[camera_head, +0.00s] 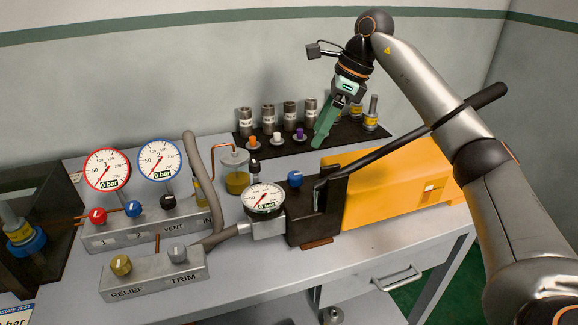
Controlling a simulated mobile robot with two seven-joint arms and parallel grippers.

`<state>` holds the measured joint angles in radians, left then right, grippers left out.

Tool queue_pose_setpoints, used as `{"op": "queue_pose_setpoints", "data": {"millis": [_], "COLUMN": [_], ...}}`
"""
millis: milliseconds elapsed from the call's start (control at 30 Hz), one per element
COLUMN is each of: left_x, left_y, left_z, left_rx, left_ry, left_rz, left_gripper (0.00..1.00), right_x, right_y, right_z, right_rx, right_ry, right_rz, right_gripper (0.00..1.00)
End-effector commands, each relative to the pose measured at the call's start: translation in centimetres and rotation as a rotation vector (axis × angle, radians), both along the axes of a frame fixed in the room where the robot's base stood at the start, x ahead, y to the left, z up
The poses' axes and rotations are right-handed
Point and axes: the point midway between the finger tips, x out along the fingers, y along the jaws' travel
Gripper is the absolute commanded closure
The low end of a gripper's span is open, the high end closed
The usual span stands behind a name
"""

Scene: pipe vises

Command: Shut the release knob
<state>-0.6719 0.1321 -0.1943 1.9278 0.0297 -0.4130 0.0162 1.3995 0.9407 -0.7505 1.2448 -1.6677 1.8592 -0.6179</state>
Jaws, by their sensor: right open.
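A blue knob (295,178) sits on top of the dark block of the hand pump (318,212), beside the pump's gauge (264,199); it bears no readable label, so I cannot tell for sure that it is the release knob. Its turn position is too small to read. My right gripper (318,142) comes down from above with green fingers, above and to the right of the blue knob and apart from it. It is open, seen side-on, with nothing visible in it. My left gripper is not in view.
The pump's long black lever (400,144) slants up right, in front of the orange tank (400,190) and close to my right arm. A dark tray (345,136) of fittings stands behind. A valve manifold (150,228) and a relief/trim block (154,275) stand left.

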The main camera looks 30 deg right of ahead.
Motion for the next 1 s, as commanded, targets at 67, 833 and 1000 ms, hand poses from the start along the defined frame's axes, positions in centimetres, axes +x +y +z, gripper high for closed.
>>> {"op": "queue_pose_setpoints", "data": {"millis": [67, 833, 1000], "left_x": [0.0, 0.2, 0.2], "left_y": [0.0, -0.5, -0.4], "left_z": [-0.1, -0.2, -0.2], "left_rx": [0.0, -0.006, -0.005], "left_ry": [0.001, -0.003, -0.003], "left_rz": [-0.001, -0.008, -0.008], "left_gripper": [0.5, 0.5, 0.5], "right_x": [0.1, 2.9, 3.0], "right_y": [0.1, 3.7, 3.7], "right_z": [-0.7, -11.3, -11.4], "right_rx": [-0.003, 0.002, 0.002], "right_ry": [0.004, 0.0, 0.0], "right_rz": [0.0, 0.002, 0.002], "right_gripper": [0.26, 0.26, 0.26]}}
